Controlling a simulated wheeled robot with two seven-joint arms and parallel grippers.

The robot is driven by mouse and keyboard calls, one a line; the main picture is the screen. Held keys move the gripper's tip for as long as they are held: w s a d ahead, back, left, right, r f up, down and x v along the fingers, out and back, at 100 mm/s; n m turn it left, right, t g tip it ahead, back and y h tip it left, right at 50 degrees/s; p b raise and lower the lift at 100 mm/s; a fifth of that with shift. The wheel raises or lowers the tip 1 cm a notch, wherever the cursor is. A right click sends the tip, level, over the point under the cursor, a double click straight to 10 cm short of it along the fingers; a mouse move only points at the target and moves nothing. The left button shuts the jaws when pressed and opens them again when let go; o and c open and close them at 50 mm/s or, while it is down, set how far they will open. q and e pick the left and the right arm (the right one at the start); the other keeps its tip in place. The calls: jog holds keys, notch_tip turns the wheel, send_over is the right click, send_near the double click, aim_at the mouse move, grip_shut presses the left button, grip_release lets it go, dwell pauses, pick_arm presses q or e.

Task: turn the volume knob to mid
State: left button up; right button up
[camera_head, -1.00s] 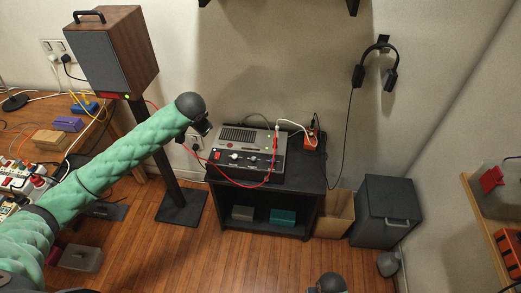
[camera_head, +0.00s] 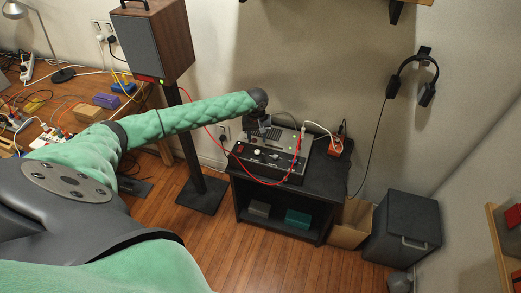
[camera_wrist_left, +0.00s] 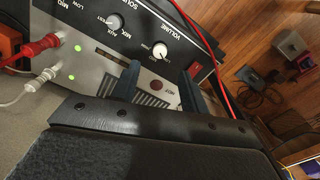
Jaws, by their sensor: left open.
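The amplifier-like unit (camera_head: 285,170) stands on a black stand, its sloped control panel facing me. Its white volume knob (camera_head: 257,152) is left of centre in the head view. My left gripper (camera_head: 266,129) is above the unit's top, behind the knob. In the left wrist view its two dark fingers (camera_wrist_left: 160,76) are apart and empty, pointing towards the knob without visible contact. My right gripper is out of view.
A source knob (camera_wrist_left: 114,20) and a red switch (camera_wrist_left: 195,70) flank the volume knob. Red and white plugs (camera_wrist_left: 45,65) sit in the unit. A red cable (camera_head: 240,170) loops in front of the panel. A tall speaker (camera_head: 150,45) stands to the left.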

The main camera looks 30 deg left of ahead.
aim_at(257, 151)
pick_arm(q)
jog(key=shift+d+f, duration=0.1)
jog(key=shift+f, duration=0.15)
jog(key=shift+f+p, duration=1.25)
jog(key=shift+f, duration=2.4)
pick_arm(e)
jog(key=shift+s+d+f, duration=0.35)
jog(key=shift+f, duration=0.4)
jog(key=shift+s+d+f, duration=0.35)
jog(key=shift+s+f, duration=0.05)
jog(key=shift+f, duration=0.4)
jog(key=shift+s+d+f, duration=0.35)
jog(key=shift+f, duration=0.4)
pick_arm(q)
grip_shut()
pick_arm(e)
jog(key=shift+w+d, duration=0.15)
